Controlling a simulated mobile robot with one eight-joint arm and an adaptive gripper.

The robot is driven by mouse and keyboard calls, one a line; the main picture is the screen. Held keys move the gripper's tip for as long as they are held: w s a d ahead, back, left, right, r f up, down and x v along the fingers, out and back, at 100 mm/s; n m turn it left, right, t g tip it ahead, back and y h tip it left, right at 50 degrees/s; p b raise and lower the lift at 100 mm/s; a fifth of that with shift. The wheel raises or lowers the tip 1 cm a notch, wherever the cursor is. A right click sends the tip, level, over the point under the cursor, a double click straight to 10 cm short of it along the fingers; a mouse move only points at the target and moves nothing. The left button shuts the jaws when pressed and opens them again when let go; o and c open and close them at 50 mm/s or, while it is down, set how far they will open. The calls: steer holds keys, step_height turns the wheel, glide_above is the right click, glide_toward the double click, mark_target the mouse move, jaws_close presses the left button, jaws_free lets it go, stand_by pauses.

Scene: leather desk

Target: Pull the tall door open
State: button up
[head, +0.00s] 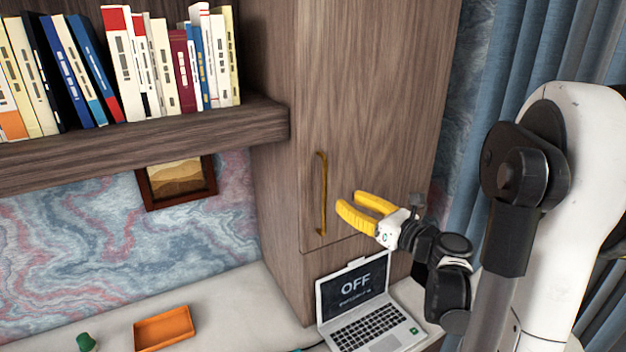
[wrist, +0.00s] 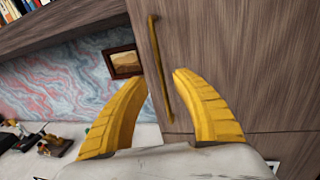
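The tall door (head: 368,130) is a brown wood-grain cabinet door, and it looks shut. A thin vertical brass handle (head: 321,195) runs along its left side. My gripper (head: 348,203) has yellow fingers, which are apart with nothing visible held between them. It is just right of the handle's lower part in the head view. In the wrist view the door (wrist: 230,60) fills the right side. The handle (wrist: 160,70) shows there beyond and between the two fingertips (wrist: 157,80). I cannot tell how far the fingers are from the handle.
An open laptop (head: 360,310) stands on the desk below the door. A shelf (head: 150,130) with several books is at the left. An orange tray (head: 163,328) and a small green object (head: 86,342) lie on the desk. Blue curtains (head: 490,90) hang at the right.

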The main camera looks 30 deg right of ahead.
mark_target(325, 188)
steer(key=x, duration=0.9)
steer(key=shift+a, duration=0.1)
jaws_close()
